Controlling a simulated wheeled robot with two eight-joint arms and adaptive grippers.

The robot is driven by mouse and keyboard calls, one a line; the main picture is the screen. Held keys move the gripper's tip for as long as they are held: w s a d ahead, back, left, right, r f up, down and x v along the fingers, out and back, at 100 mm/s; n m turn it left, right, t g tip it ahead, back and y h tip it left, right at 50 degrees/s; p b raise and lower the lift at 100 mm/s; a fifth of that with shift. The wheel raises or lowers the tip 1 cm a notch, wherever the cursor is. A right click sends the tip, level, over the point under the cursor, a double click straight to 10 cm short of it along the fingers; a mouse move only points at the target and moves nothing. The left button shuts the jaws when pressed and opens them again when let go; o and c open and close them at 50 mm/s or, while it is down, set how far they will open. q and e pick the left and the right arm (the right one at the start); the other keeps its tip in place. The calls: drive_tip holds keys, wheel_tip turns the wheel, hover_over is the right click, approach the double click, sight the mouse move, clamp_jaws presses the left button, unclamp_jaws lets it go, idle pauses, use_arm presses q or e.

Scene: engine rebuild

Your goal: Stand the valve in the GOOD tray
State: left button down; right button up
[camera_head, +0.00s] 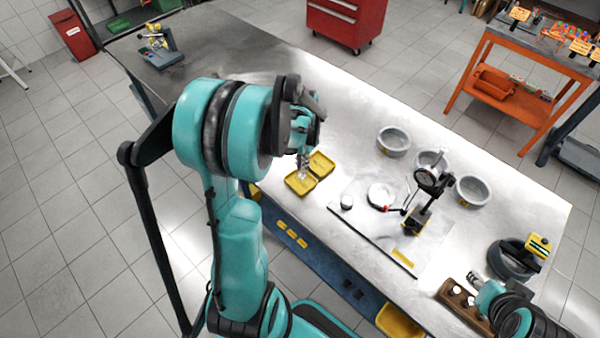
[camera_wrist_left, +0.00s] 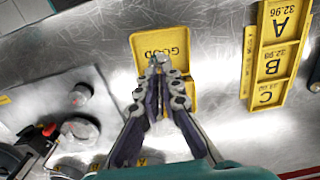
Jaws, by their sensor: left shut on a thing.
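The yellow GOOD tray (camera_wrist_left: 182,35) lies under my left gripper in the left wrist view; its lettering appears upside down there. In the head view the yellow tray (camera_head: 291,186) lies near the table's front edge. My left gripper (camera_wrist_left: 158,64) points down over it, its fingertips closed together on a small metallic part, seemingly the valve. The fingers hide most of the valve, so I cannot tell its tilt or whether it touches the tray floor. My right gripper (camera_head: 474,279) is at the lower right beside a wooden block; its opening is unclear.
A yellow A-B-C rack (camera_wrist_left: 270,50) stands beside the tray. A dial gauge stand (camera_head: 428,195) and round grey bowls (camera_head: 393,141) stand to the right. The table behind the tray is clear.

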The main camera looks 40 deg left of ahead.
use_arm(q)
drive_tip(key=shift+a+f, duration=0.25)
drive_tip(key=shift+f, duration=0.2)
wheel_tip(320, 180, down, 3)
drive_tip(key=shift+r+b, duration=0.2)
drive_tip(key=shift+b, duration=0.3)
drive_tip(key=shift+f, duration=0.4)
drive_tip(key=shift+s+f, duration=0.1)
drive_tip(key=c, duration=1.7)
unclamp_jaws()
